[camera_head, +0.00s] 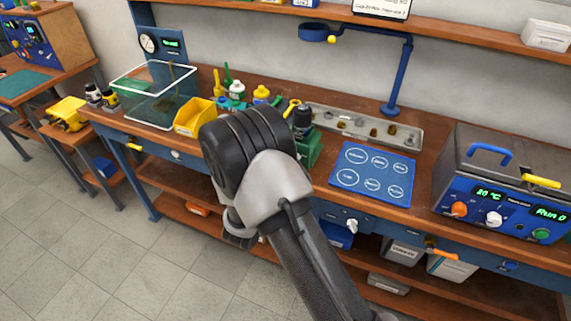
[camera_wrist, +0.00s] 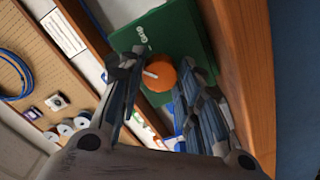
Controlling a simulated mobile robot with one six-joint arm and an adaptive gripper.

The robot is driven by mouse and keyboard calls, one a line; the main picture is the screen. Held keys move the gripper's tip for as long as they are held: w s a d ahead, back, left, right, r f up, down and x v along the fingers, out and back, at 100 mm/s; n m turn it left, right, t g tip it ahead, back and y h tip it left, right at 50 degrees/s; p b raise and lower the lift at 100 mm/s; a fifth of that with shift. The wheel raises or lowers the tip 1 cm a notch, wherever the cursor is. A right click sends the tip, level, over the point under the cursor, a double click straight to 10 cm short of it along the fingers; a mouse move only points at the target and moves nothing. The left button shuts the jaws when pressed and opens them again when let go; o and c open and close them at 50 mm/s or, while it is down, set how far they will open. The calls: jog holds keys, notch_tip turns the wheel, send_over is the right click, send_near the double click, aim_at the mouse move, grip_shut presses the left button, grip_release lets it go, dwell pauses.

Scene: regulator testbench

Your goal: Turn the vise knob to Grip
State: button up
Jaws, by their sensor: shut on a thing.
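The vise (camera_head: 310,152) is a green block on the bench in the head view, partly hidden by my arm. A dark part stands upright at it. In the wrist view the vise's green face (camera_wrist: 178,40) carries an orange round knob (camera_wrist: 163,76) with a white pointer mark. In the head view my arm hides the fingers and the knob.
A blue mat (camera_head: 372,193) with white circles lies right of the vise, with a metal tray (camera_head: 345,118) behind it. A yellow bin (camera_head: 194,117) and small bottles stand to the left. A blue-fronted bath unit (camera_head: 490,185) is at the right. A wooden edge (camera_wrist: 245,80) runs close beside my fingers.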

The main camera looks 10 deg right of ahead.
jog(key=m, duration=0.3)
jog(key=shift+m, duration=2.3)
jog(key=shift+r, duration=0.1)
jog(key=o, duration=1.1)
jog(key=shift+s, duration=0.1)
jog(key=v, duration=1.2)
